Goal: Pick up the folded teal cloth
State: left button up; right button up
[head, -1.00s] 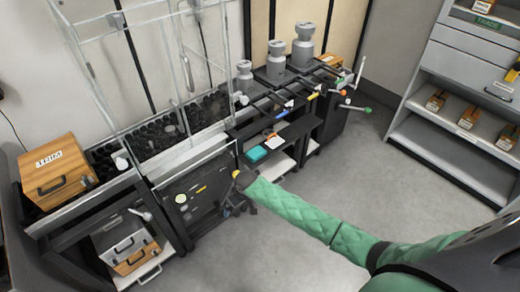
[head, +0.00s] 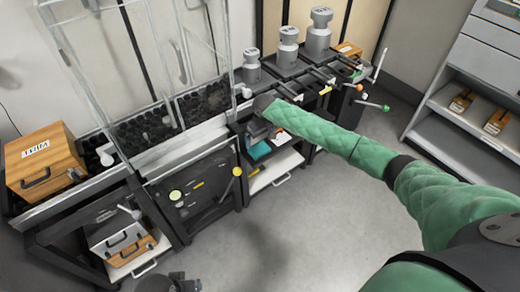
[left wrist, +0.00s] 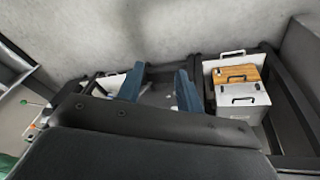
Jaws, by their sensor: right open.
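The folded teal cloth (head: 259,151) lies on a dark shelf under the bench top in the head view. My right arm reaches over it, and the gripper hides part of it. My right gripper (head: 261,131) is open, pointing down, just above or at the cloth's back edge; I cannot tell whether it touches. My left gripper (left wrist: 160,84) shows two blue fingers spread apart with nothing between them in the left wrist view. A dark part of it shows at the bottom of the head view (head: 172,283).
Grey weights (head: 288,48) stand on the bench top above the shelf. A glass-framed case stands to the left, with a wooden box (head: 42,160) beside it. A white drawer or tray (head: 275,170) lies below the cloth. Grey shelving (head: 470,75) is at right; open floor lies between.

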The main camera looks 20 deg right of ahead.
aim_at(259, 148)
jog(key=shift+w+f, duration=0.1)
jog(key=shift+f, duration=0.7)
notch_tip(259, 148, down, 4)
jog(key=shift+w+f+p, duration=0.1)
jog(key=shift+p, duration=0.55)
jog(key=shift+f, duration=0.45)
pick_arm(q)
jog(key=shift+s+a+r+g, duration=0.15)
jog(key=shift+s+a+r, duration=0.1)
jog(key=shift+a+r, duration=0.25)
jog(key=shift+s+a+r+g, duration=0.2)
jog(key=shift+a+r, duration=0.2)
jog(key=shift+r, duration=0.15)
pick_arm(e)
jog(key=c, duration=0.9)
